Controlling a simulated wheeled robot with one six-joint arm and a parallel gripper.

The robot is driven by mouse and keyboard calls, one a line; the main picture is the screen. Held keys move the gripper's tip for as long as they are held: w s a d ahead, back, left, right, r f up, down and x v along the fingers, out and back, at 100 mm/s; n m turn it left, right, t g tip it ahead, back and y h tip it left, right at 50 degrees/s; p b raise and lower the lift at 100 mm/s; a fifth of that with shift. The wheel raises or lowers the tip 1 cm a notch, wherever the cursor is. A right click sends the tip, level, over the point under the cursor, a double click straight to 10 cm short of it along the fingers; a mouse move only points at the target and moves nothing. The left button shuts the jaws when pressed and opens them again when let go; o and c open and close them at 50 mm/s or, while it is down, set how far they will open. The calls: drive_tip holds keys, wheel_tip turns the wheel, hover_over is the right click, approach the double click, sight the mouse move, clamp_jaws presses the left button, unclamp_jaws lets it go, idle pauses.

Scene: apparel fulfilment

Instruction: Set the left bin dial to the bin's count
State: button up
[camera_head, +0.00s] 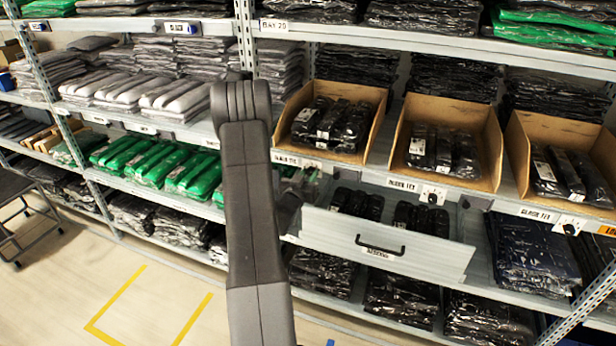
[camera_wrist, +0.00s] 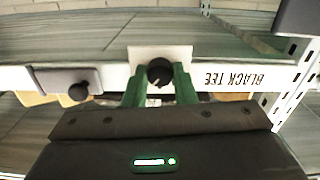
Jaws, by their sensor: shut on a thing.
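The left bin (camera_head: 371,135) is an open cardboard bin on the shelf, with black wrapped tees (camera_head: 330,122) standing in it. Its exact count is hard to read from this angle. In the wrist view, a round black dial knob (camera_wrist: 160,71) sits on a white plate (camera_wrist: 140,54) on the shelf edge, beside an upside-down BLACK TEE label (camera_wrist: 233,79). My gripper (camera_wrist: 160,82) has its green fingers shut on the knob, one on each side. No setting on the dial is legible. In the head view my arm and wrist cover much of this spot.
Two more cardboard bins stand to the right (camera_head: 402,140) (camera_head: 519,150), with dials (camera_head: 433,194) (camera_head: 570,225) on the shelf edge below. An open grey drawer (camera_head: 440,256) with black packs juts out under the left bins. Green packs (camera_head: 150,160) lie left of my arm.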

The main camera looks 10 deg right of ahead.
drive_tip(key=shift+b, duration=0.3)
drive_tip(key=n+b, duration=0.2)
drive_tip(key=n, duration=0.1)
drive_tip(key=shift+f, duration=0.1)
drive_tip(key=shift+n+b, duration=1.2)
drive_tip(key=shift+n, duration=1.1)
drive_tip(key=o, duration=1)
drive_tip(key=b+v, duration=0.2)
drive_tip(key=v, duration=1.2)
drive_tip(key=shift+b, duration=0.35)
